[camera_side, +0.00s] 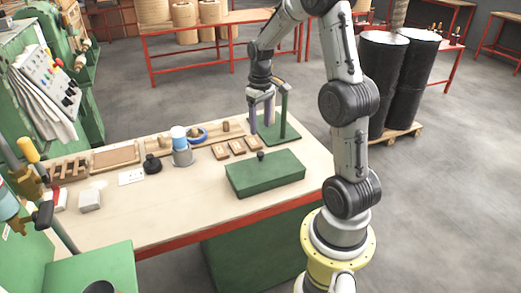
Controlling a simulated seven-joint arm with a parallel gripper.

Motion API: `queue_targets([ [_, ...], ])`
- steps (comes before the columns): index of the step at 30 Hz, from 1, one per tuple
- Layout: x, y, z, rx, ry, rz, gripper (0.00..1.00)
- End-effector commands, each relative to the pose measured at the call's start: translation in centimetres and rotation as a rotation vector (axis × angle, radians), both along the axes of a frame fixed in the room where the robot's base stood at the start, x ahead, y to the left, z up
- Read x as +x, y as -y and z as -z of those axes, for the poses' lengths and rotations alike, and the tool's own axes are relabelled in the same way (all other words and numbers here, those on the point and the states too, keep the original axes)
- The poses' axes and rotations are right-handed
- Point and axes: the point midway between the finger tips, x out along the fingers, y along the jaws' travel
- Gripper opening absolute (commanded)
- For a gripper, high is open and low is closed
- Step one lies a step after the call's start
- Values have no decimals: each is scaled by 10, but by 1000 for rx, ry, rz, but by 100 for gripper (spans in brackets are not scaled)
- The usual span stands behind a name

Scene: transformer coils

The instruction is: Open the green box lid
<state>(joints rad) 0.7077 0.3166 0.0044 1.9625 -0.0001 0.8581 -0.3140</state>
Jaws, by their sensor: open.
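The green box (265,178) sits on the workbench near its front right part. Its flat lid (280,167) is on, with a small dark knob (261,156) standing up from the top. My gripper (262,118) is open and points down behind the box, above the bench's back right corner. It is beside a green stand with an upright post (284,112) and apart from the box. Its fingers are small in this view, and I see nothing held between them.
A grey and blue cylinder (182,152), a dark round object (152,165) and a white card (131,177) stand or lie to the left. The bench top (180,205) left of the box is clear.

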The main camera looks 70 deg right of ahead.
Motion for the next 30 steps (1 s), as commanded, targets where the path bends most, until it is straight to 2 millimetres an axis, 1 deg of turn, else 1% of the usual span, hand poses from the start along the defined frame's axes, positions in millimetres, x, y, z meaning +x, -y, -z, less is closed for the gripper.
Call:
queue_targets([
  [1,-1,-1,11,4,-5,0,64],
  [9,-1,-1,64,5,-6,-1,64],
  [15,0,-1,92,2,-3,-1,64],
  [21,0,-1,104,0,-1,-1,64],
  [29,0,-1,105,0,0,-1,64],
  [30,0,-1,104,0,0,-1,61],
])
